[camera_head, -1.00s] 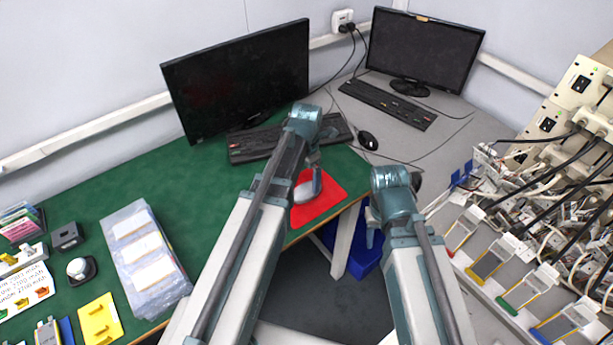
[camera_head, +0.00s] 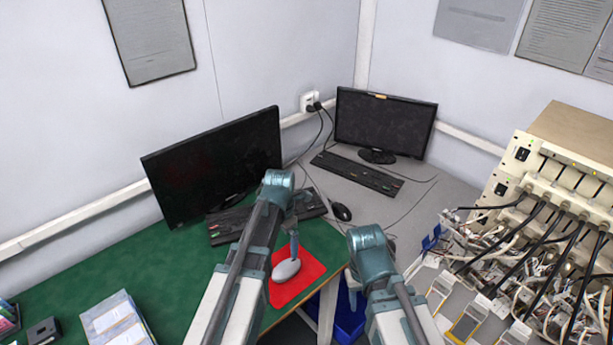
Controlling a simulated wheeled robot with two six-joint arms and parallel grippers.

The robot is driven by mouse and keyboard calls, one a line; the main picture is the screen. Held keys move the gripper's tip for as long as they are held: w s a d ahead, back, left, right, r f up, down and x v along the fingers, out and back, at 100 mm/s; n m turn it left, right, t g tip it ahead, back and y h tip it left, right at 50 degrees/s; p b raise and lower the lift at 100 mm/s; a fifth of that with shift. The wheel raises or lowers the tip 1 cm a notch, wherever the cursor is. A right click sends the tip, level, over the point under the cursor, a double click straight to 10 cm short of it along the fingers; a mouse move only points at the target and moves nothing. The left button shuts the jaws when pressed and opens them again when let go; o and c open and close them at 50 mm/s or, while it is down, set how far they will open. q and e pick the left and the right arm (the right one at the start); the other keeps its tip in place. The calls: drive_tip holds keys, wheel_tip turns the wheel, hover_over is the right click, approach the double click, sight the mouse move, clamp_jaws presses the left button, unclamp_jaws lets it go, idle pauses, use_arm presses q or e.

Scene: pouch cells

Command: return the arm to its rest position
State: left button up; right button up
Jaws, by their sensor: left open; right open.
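My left arm reaches up from the bottom middle and bends at a teal joint over the green desk (camera_head: 170,262). My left gripper (camera_head: 293,243) hangs below that joint, small and partly hidden, open, with nothing seen in it. It appears just above a grey mouse (camera_head: 286,269) on a red mat (camera_head: 305,271); I cannot tell the gap. My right arm rises to its right. My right gripper (camera_head: 352,290) is mostly hidden behind its own arm, open, in front of the gap between the desks.
A large monitor (camera_head: 215,165) and keyboard (camera_head: 225,222) stand behind my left arm. A second monitor (camera_head: 382,125) stands on the grey desk (camera_head: 405,205). A cabled test rack (camera_head: 560,180) fills the right. A blue bin (camera_head: 349,318) sits below. Bagged stacks (camera_head: 117,322) lie bottom left.

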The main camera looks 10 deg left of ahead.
use_arm(q)
drive_tip(key=s+m, duration=0.5)
drive_tip(key=m, duration=0.9)
drive_tip(key=s+m, duration=0.4)
drive_tip(key=m, duration=1)
drive_tip(key=s+d+m+y, duration=0.1)
drive_tip(key=s+d+m, duration=0.3)
drive_tip(key=d, duration=0.7)
drive_tip(key=shift+s+d, duration=0.15)
drive_tip(key=shift+s, duration=0.8)
